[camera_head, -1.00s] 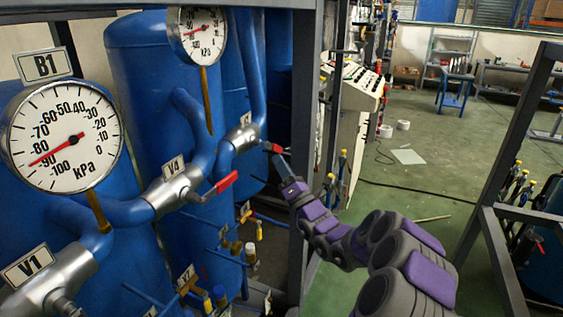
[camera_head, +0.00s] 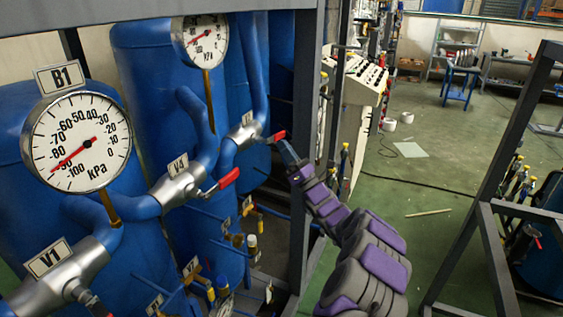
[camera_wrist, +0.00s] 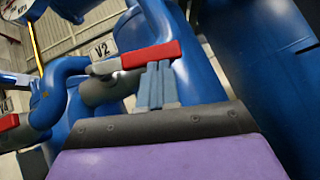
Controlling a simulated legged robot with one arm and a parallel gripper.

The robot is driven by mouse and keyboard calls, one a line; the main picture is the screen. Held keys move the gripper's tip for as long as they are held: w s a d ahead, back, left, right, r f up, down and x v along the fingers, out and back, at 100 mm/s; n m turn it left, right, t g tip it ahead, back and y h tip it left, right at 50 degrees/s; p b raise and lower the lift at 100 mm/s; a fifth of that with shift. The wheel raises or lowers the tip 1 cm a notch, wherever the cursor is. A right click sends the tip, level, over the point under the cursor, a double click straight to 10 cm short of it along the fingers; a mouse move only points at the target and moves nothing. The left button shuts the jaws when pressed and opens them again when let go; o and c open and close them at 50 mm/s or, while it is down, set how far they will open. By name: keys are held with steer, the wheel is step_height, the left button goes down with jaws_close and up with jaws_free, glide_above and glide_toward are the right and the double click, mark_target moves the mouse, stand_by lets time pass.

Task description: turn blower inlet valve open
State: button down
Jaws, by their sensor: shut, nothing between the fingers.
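A valve with a red lever handle (camera_wrist: 150,54) and a V2 tag (camera_wrist: 102,49) fills the middle of the wrist view. In the head view its red handle (camera_head: 277,136) points right from a metal valve body (camera_head: 245,135). My gripper (camera_head: 283,144) is at the free end of this handle, with its blue-grey fingers shut and nothing between them. In the wrist view the fingertips (camera_wrist: 158,66) overlap the handle's lower edge; I cannot tell whether they touch it. No tag I can read says blower inlet.
Valve V4 (camera_head: 180,185) with its own red handle (camera_head: 229,179) and valve V1 (camera_head: 62,277) are nearer on the left. A dark frame post (camera_head: 310,130) is close to my arm.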

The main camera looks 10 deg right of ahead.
steer(key=shift+w+d+r, duration=0.15)
steer(key=shift+w+r, duration=0.05)
steer(key=shift+r, duration=0.2)
steer(key=shift+f, duration=0.15)
stand_by(0.4)
